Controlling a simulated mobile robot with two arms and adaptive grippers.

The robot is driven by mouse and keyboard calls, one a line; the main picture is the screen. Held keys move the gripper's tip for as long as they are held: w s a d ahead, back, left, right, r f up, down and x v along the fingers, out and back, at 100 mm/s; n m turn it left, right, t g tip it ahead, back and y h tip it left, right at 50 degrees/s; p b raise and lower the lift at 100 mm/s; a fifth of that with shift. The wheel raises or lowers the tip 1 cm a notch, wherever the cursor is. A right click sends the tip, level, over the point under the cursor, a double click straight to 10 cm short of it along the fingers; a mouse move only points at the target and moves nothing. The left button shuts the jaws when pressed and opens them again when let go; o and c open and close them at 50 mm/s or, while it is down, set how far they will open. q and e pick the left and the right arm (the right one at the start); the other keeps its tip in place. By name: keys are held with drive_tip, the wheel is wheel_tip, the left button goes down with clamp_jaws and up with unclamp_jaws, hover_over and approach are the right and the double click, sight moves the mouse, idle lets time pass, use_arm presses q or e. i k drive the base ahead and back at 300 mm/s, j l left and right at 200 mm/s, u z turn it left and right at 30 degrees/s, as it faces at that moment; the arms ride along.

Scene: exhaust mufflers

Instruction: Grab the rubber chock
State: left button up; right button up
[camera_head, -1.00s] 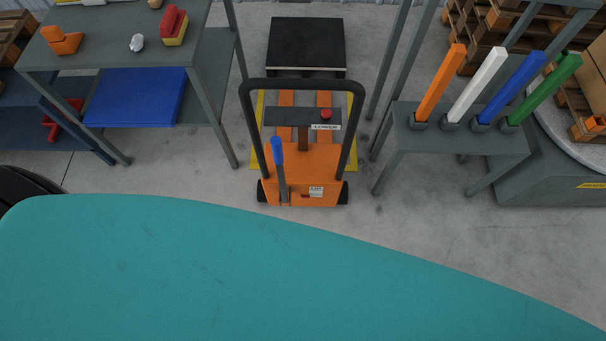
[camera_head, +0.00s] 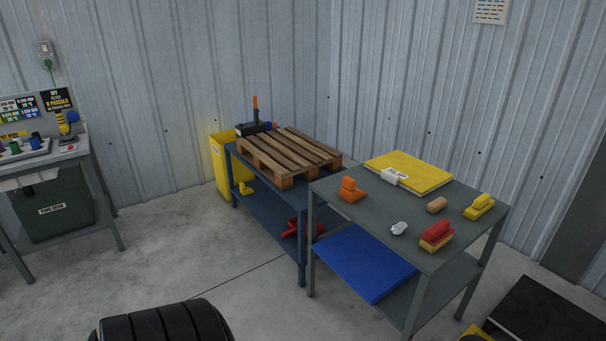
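No item is clearly recognisable as the rubber chock. Several small items lie on the grey table (camera_head: 385,218) at the right. An orange blocky piece (camera_head: 350,190) is near its left edge. A red-and-yellow block (camera_head: 436,236) is near the front edge, and a yellow block (camera_head: 479,207) is at the right corner. A small white lump (camera_head: 399,228) and a tan block (camera_head: 437,205) lie between them. Neither of my grippers is in view.
A yellow pad (camera_head: 420,170) lies at the grey table's back, and a blue panel (camera_head: 368,262) on its lower shelf. A wooden pallet (camera_head: 290,153) rests on the blue bench. A black tyre (camera_head: 165,325) is at the bottom. Open floor lies left of the tables.

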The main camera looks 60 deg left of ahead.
sight(348, 191)
drive_tip(key=u, duration=1.5)
drive_tip(key=z, duration=0.25)
drive_tip(key=i+j+z, duration=0.25)
drive_tip(key=j+z, duration=0.3)
drive_tip(key=i+j+z, duration=0.25)
drive_tip(key=k, duration=0.1)
